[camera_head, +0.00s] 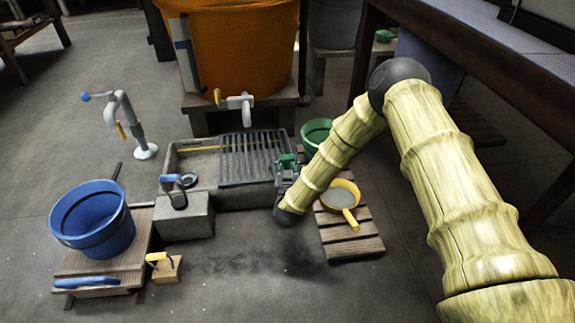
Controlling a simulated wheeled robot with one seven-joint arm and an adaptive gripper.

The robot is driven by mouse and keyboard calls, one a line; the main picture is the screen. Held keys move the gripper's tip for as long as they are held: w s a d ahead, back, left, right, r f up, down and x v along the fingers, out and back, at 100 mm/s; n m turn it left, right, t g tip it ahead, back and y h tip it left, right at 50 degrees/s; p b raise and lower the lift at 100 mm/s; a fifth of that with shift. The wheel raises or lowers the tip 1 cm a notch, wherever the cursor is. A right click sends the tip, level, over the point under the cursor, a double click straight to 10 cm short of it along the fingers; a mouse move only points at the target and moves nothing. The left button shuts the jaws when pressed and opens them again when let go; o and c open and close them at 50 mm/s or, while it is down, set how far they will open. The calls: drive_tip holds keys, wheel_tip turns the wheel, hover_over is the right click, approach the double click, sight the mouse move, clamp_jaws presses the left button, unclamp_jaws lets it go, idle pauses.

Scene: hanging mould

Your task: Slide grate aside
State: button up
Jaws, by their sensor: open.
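The dark slatted grate (250,157) lies over the right part of a grey stone basin (200,165). The basin's left part is uncovered, and a yellow strip shows inside it and between the slats. My gripper (284,172) is at the grate's right edge, at the basin's right end. It is open. Its fingertips are small and partly hidden by the arm, so I cannot tell whether they touch the grate.
A large orange tub (235,50) with a tap (236,103) stands behind the basin. A grey standpipe (132,125) and a blue bucket (93,222) are at left. A grey block (185,217) stands at the basin's front left.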

drive_tip(key=shift+w, duration=0.85)
clamp_jaws()
